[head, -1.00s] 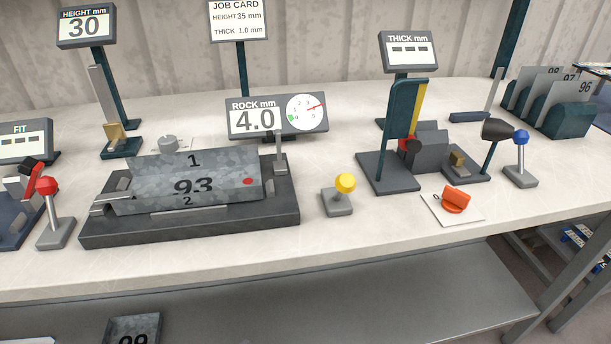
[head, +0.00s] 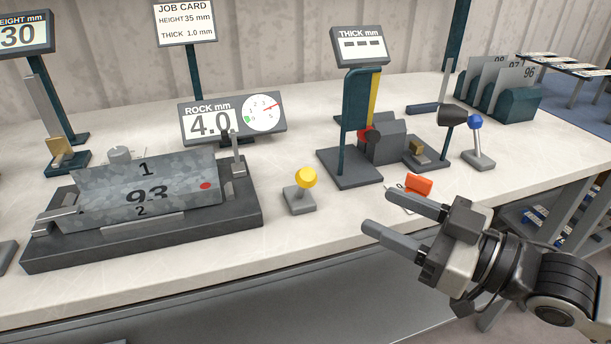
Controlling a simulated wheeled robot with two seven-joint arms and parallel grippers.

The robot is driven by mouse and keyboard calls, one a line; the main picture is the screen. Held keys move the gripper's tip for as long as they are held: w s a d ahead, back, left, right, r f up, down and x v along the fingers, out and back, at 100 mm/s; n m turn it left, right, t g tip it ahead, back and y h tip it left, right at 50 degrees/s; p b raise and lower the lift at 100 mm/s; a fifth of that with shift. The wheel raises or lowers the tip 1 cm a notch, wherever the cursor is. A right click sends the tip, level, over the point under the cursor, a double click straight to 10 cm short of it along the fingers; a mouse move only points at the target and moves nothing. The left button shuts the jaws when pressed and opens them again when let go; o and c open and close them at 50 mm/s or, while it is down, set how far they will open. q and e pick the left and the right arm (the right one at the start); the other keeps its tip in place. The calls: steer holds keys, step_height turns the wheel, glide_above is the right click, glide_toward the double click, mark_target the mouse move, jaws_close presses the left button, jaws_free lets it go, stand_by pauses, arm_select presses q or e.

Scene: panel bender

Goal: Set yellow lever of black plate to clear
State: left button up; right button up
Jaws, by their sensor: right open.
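The yellow lever (head: 306,180) has a round yellow knob on a small grey base and stands on the bench just right of the black plate (head: 247,219). Its knob shows above the base; its exact tilt is hard to tell. The black plate carries a grey metal part (head: 140,190) marked 1, 93 and 2, with a red dot. My left gripper is not in view.
An orange clip-like object (head: 418,185) lies just behind my right gripper. A dark green stand (head: 351,165) and a blue-knobbed lever (head: 475,122) stand farther back right. The ROCK display (head: 233,119) reads 4.0. Bare bench lies in front of the yellow lever.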

mark_target(316, 181)
steer(key=p+x, duration=0.1)
steer(key=x, duration=1.3)
steer(key=shift+w+a, duration=0.15)
jaws_close()
